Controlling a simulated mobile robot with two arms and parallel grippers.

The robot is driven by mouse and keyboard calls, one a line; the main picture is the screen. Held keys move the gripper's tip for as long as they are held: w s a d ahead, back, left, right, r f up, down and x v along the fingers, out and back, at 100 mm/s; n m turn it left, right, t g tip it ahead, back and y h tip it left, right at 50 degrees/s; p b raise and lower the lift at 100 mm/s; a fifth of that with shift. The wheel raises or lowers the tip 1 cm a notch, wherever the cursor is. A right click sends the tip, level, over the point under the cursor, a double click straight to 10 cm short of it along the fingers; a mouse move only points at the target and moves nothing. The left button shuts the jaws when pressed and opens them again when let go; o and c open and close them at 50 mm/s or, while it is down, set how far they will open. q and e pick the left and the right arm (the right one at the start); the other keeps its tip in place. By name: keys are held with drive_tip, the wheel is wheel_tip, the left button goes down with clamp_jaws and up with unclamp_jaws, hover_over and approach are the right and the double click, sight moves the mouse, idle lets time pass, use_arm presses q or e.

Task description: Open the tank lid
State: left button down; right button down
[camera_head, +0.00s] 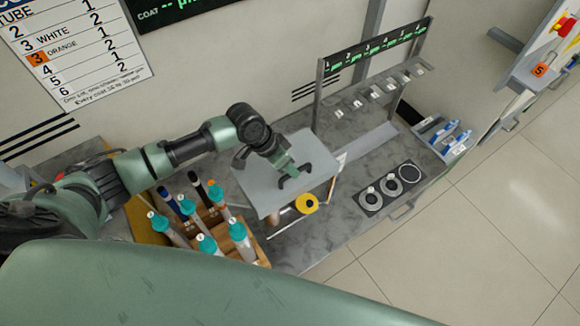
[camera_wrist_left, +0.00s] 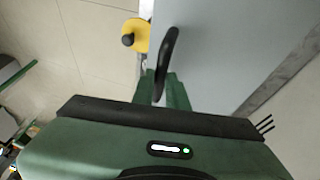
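The tank lid (camera_head: 252,185) is a flat grey plate with a dark bracket-shaped handle (camera_head: 295,178) on its top. In the left wrist view the lid (camera_wrist_left: 225,50) fills the upper middle and right, and the handle (camera_wrist_left: 168,48) rises from between my fingers. My left gripper (camera_head: 287,170) reaches over the lid from behind; its green fingers (camera_wrist_left: 161,92) stand close on both sides of the handle and appear shut on it. Most of the tank body is hidden under the lid. My right gripper is not in view.
A wooden rack (camera_head: 247,247) of teal-capped tubes stands left of the tank. A black plate with round dials (camera_head: 390,188) and a hook stand (camera_head: 375,90) are right. Bare bench lies between.

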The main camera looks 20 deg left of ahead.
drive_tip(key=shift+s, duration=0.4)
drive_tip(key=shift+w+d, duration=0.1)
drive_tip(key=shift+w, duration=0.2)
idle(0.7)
use_arm(q)
drive_tip(key=shift+w+a+r, duration=0.1)
drive_tip(key=shift+r, duration=0.05)
